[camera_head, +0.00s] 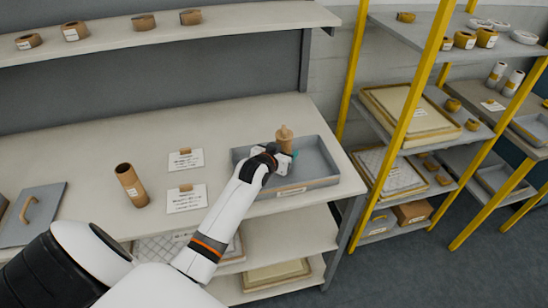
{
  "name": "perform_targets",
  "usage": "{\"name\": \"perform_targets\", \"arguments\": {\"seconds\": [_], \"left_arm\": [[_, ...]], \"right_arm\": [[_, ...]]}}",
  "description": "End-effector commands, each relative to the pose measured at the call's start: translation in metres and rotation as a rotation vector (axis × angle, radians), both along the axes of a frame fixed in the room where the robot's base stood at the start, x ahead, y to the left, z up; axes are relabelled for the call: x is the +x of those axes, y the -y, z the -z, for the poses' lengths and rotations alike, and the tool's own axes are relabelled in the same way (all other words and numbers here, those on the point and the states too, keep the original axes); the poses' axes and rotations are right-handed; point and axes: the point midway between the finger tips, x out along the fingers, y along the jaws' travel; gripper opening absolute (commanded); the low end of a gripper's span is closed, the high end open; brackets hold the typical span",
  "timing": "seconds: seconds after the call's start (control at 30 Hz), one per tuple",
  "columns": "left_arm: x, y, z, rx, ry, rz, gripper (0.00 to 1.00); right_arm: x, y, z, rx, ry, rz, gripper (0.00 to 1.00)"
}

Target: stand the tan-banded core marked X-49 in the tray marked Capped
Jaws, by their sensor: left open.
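A grey tray (318,172) with a white label on its front wall sits at the right end of the bench; the label is too small to read. A tan core with a narrower top (285,137) stands upright at the tray's left part. My left gripper (283,160) is open at its lower part, which it partly hides; I cannot tell whether the fingers touch it. A brown hollow core (131,186) with a white label stands on the bench to the left, slightly tilted in view. I cannot read X-49 on either core. My right gripper is not in view.
Two printed cards (186,160) (186,198) stand or lie on the bench between the brown core and the tray. A grey lid-like panel with a handle (34,213) lies at far left. Short rolls sit on the upper shelf (230,18). A yellow-posted rack (402,100) stands right.

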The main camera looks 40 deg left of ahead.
Motion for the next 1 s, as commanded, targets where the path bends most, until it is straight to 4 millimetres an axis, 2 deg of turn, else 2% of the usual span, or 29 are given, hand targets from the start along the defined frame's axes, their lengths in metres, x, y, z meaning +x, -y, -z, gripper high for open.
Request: {"name": "perform_targets", "arguments": {"seconds": [0.3, 0.5, 0.7, 1.0], "left_arm": [[-0.057, 0.009, -0.021, 0.001, 0.001, 0.000, 0.63], [-0.087, 0.014, -0.034, 0.001, 0.000, 0.000, 0.63], [-0.099, 0.016, -0.041, 0.000, 0.000, 0.000, 0.63], [-0.100, 0.016, -0.042, 0.000, 0.000, 0.000, 0.63]], "right_arm": [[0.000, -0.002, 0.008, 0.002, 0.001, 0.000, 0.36], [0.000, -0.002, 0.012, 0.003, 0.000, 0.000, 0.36], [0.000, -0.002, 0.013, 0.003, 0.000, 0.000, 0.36], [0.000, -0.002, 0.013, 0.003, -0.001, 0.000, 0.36]]}}
